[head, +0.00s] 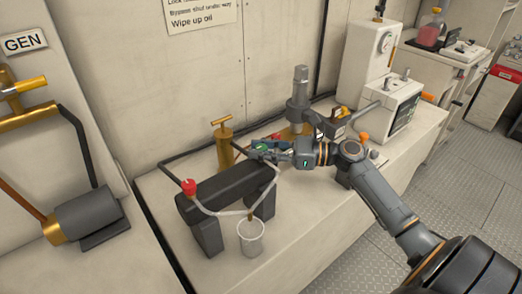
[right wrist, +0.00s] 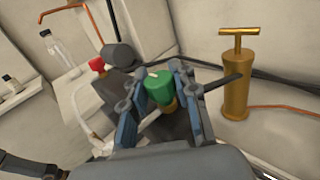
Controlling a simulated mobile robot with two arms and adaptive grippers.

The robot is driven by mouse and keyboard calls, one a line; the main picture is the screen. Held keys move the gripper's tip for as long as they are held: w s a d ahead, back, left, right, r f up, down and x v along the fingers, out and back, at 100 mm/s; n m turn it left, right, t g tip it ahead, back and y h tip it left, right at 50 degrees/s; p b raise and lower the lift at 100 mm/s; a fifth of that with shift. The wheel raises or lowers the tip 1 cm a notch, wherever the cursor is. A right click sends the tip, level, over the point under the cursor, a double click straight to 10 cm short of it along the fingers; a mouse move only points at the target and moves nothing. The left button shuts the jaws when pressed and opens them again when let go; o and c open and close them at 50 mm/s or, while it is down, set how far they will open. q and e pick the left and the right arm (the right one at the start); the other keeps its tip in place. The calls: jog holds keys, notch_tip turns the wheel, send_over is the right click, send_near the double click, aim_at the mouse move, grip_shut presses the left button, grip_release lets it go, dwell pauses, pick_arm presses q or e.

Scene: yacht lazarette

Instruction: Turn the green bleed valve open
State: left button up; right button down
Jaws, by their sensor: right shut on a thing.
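The green bleed valve (right wrist: 159,88) shows in the right wrist view as a green knob on a brass stem. My right gripper (right wrist: 160,80) is shut on it, one blue-grey finger on each side. In the head view the same gripper (head: 264,149) reaches in from the right at the far end of the dark block (head: 222,190), and only a little of the green valve (head: 261,147) shows. Whether the valve is turned cannot be told. My left gripper is in neither view.
A red cap (head: 189,186) sits on the block's near end. A clear tube (head: 235,212) runs near a clear cup (head: 251,240) in front. A brass hand pump (head: 223,146) stands behind. White machines (head: 391,109) stand at the right. The bench's front edge is clear.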

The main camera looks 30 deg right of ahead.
jog(key=shift+f, duration=0.1)
dwell(0.7)
jog(key=c, duration=1)
grip_release()
jog(key=v, duration=1.2)
jog(key=shift+d, duration=0.15)
jog(key=shift+w, duration=0.1)
